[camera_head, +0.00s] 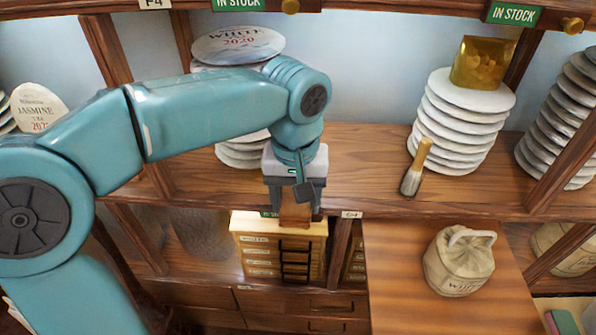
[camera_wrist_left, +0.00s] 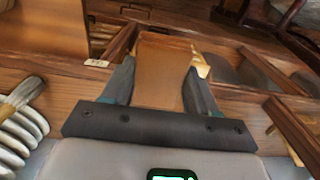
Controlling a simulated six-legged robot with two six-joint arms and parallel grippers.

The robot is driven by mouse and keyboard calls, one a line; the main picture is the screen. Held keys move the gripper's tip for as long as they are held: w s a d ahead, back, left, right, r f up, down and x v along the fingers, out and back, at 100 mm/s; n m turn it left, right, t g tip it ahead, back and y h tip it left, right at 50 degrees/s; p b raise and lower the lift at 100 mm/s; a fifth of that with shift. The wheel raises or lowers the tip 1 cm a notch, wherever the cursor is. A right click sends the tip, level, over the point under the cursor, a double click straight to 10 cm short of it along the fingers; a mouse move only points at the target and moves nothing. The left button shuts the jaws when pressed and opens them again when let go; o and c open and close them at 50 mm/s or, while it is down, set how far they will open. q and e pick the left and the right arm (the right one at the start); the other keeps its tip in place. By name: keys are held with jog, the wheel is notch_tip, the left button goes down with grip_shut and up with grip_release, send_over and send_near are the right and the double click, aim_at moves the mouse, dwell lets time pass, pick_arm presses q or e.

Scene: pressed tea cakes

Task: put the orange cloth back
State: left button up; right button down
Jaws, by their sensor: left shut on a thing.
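The orange-brown cloth (camera_head: 294,215) hangs below my left gripper (camera_head: 296,203) in the head view. The left gripper is shut on it. In the left wrist view the cloth (camera_wrist_left: 160,72) stands out between the two fingers, its far end widening. In the head view it is in front of the shelf edge, just above a pale wooden box with small drawers (camera_head: 254,224); I cannot tell whether it touches the box. My right gripper is not in view.
A brush (camera_head: 413,172) leans by a stack of pale tea cakes (camera_head: 455,135) on the upper shelf. A tied cloth bag (camera_head: 459,266) stands on a wooden surface (camera_head: 395,300) at the lower right. Shelf dividers and more stacks stand close around my arm.

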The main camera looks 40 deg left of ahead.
pick_arm(q)
jog(key=w+a+p, duration=0.1)
jog(key=w+a, duration=0.1)
jog(key=w, duration=0.1)
jog(key=w+a+f+p, duration=0.1)
jog(key=w+a, duration=0.1)
jog(key=w, duration=0.2)
jog(key=w+a+f+p, duration=0.1)
jog(key=w+a, duration=0.1)
jog(key=w, duration=0.2)
jog(key=shift+a+f, duration=0.2)
jog(key=shift+a, duration=0.1)
notch_tip(320, 180, down, 4)
jog(key=shift+f+p, duration=0.1)
jog(key=shift+p, duration=0.3)
jog(key=shift+w+a+f, duration=0.1)
jog(key=shift+w+f, duration=0.05)
jog(key=shift+f, duration=0.25)
jog(key=o, duration=0.9)
jog(key=shift+o, duration=0.2)
